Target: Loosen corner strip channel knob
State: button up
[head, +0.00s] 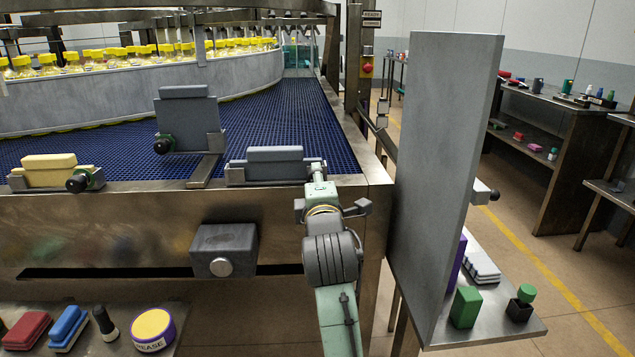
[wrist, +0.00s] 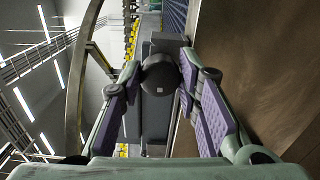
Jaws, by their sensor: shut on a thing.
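The corner strip channel (head: 237,174) sits on the conveyor's front edge near the right corner, with a grey block (head: 275,160) standing in it. Its dark round knob (wrist: 160,82) shows in the wrist view between the purple-padded fingers. My gripper (head: 319,182) is at the channel's right end in the head view and covers the knob there. In the wrist view my gripper (wrist: 160,70) is shut on the knob, with one finger on each side. I cannot tell how far the knob is turned.
Left along the edge are a taller grey block (head: 187,115) and a yellow block (head: 48,170), each with a black knob. A dark box (head: 224,250) sticks out of the front panel. A big grey panel (head: 445,150) stands close on the right.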

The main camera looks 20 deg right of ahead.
jog(key=shift+r, duration=0.2)
jog(key=o, duration=1.1)
jog(key=shift+f, duration=0.15)
jog(key=shift+o, duration=0.2)
jog(key=shift+s, duration=0.1)
jog(key=v, duration=0.7)
jog(key=shift+s+a, duration=0.1)
jog(key=shift+s, duration=0.05)
